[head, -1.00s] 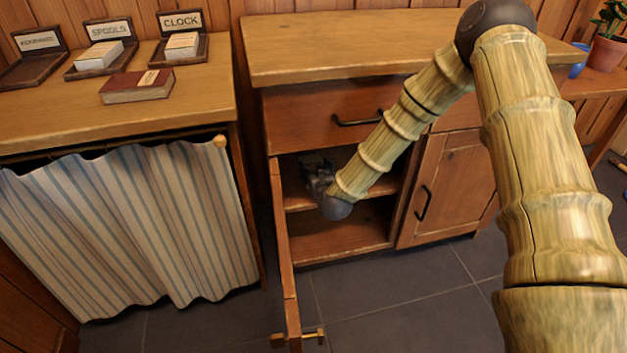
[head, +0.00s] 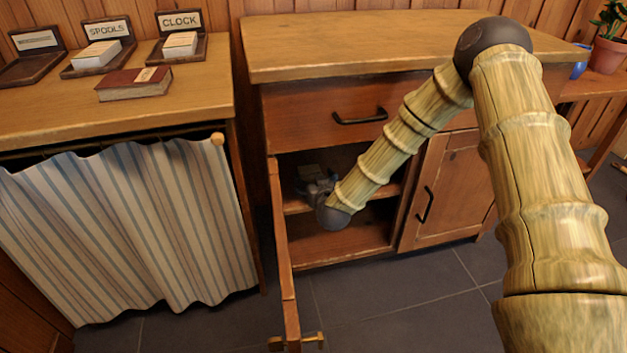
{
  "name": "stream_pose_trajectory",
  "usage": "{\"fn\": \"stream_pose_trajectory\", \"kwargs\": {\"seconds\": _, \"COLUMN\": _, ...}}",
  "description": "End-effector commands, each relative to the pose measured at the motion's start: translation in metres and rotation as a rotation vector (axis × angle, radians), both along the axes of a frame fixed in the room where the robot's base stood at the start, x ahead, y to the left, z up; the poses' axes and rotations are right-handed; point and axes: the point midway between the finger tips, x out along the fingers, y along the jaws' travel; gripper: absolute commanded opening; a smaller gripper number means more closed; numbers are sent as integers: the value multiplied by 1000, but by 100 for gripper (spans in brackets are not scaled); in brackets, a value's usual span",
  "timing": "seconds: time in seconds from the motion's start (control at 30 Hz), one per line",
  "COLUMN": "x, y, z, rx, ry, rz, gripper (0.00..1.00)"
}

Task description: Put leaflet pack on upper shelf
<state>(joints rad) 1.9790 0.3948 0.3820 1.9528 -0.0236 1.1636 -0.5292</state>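The open cabinet has an upper shelf (head: 298,205) above a lower compartment (head: 345,240). My gripper (head: 314,181) is inside the upper compartment, just above the front of that shelf. A small dim block, possibly the leaflet pack (head: 311,170), shows just behind the gripper in shadow. I cannot tell whether the fingers touch it or how far open they are. Similar white packs stand in the SPOOLS holder (head: 124,61) and the CLOCK holder (head: 198,53) on the left counter; the third holder (head: 28,70) looks empty.
The cabinet's open left door (head: 284,270) juts forward beside my arm. A drawer (head: 300,116) is shut above the opening, and the right door (head: 445,185) is shut. A dark red book (head: 134,91) lies on the left counter. The cabinet top is clear.

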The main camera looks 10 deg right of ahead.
Motion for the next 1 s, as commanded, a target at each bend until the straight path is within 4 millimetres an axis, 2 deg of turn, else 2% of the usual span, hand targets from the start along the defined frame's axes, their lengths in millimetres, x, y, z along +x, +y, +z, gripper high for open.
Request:
{"fn": "stream_pose_trajectory", "kwargs": {"seconds": 0.27, "x": 0, "y": 0, "z": 3, "rx": 1, "ry": 0, "rz": 0, "gripper": 86}}
{"fn": "stream_pose_trajectory", "kwargs": {"seconds": 0.37, "x": -8, "y": 0, "z": 6, "rx": 0, "ry": 1, "rz": 1, "gripper": 86}}
{"fn": "stream_pose_trajectory", "kwargs": {"seconds": 0.8, "x": -80, "y": 1, "z": 30, "rx": -1, "ry": 3, "rz": 1, "gripper": 86}}
{"fn": "stream_pose_trajectory", "kwargs": {"seconds": 1.0, "x": -104, "y": 1, "z": 36, "rx": 0, "ry": 1, "rz": 0, "gripper": 86}}
